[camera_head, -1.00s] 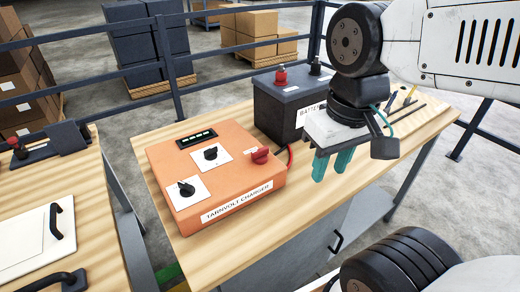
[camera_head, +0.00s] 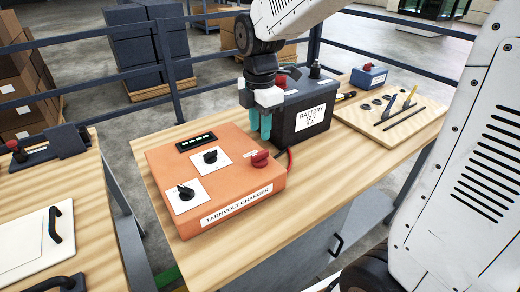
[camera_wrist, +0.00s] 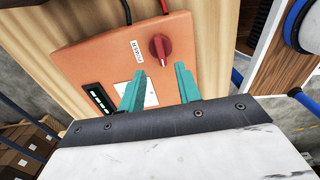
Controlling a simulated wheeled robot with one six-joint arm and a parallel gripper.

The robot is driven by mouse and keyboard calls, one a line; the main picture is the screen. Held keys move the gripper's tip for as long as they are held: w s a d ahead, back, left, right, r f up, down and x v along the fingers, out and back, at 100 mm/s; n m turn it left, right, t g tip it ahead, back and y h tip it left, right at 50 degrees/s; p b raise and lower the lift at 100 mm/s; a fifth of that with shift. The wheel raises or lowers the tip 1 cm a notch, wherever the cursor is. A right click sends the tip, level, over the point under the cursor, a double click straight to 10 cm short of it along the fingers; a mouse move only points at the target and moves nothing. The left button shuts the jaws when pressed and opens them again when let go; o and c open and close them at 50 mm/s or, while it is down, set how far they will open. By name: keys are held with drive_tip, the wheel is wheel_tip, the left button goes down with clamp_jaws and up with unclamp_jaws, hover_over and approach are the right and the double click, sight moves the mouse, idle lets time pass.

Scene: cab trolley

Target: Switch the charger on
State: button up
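The orange charger (camera_head: 225,195) sits on the wooden bench and carries the label TARNVOLT CHARGER. On its top are a red knob (camera_head: 260,159) at the right, a black knob (camera_head: 211,156) on a white plate, another black knob (camera_head: 186,192) nearer the front, and a dark display with lit green marks (camera_head: 197,142). My gripper (camera_head: 260,122) points down above the charger's back right part, beside the battery. In the wrist view its teal fingers (camera_wrist: 158,88) are apart with nothing between them.
A dark battery (camera_head: 303,115) stands right behind the charger, close to my gripper. A red cable (camera_head: 290,160) runs beside the charger. A board with tools (camera_head: 390,115) and a blue box (camera_head: 369,76) lie at the right. A second bench (camera_head: 85,170) stands at the left.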

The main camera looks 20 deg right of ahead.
sight(260, 153)
wheel_tip(260, 153, down, 8)
drive_tip(key=shift+r, duration=0.15)
clamp_jaws()
